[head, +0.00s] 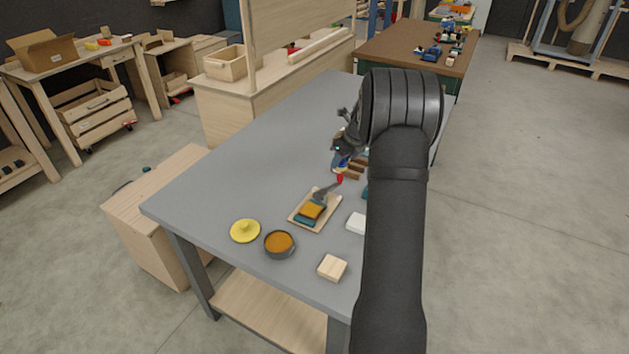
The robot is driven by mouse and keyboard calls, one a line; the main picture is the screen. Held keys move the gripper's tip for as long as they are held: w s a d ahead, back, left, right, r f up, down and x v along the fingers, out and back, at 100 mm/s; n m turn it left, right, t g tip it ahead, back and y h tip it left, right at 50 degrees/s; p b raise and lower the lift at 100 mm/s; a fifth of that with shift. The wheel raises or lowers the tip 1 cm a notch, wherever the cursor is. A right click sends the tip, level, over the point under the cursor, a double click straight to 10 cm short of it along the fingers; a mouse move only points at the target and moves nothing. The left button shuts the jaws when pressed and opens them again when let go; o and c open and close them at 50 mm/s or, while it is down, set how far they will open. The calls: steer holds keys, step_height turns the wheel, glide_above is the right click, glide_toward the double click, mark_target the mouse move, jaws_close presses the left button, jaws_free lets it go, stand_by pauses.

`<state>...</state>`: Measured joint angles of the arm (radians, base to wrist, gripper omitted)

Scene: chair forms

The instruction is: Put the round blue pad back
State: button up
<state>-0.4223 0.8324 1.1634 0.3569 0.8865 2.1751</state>
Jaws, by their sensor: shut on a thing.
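My gripper (341,162) is over the middle of the grey table, partly hidden by my own arm. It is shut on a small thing. I cannot make out a round blue pad clearly. A grey flat piece (325,191) lies at the tray's far end, close under the red tip.
A yellow round knobbed piece (245,230), a dark bowl (280,252) with orange contents, a wooden block (332,267) and a white block (356,222) stand near the front. Brown blocks (352,171) lie beside the gripper. The table's left and far parts are clear.

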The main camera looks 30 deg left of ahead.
steer(key=w+m+t, duration=0.1)
steer(key=w+m, duration=0.1)
steer(key=m, duration=0.1)
glide_above(313, 177)
steer(key=s+d, duration=0.1)
steer(key=shift+h, duration=0.3)
step_height(313, 177, down, 7)
steer(key=shift+s+d+r, duration=0.1)
steer(key=shift+d+r, duration=0.05)
steer(key=shift+r, duration=0.05)
steer(key=shift+f, duration=1.95)
steer(key=shift+f, duration=0.15)
steer(key=o, duration=0.9)
steer(key=shift+r, duration=0.45)
steer(key=v, duration=1.1)
steer(key=shift+s+d+r, duration=0.1)
steer(key=shift+d+r, duration=0.05)
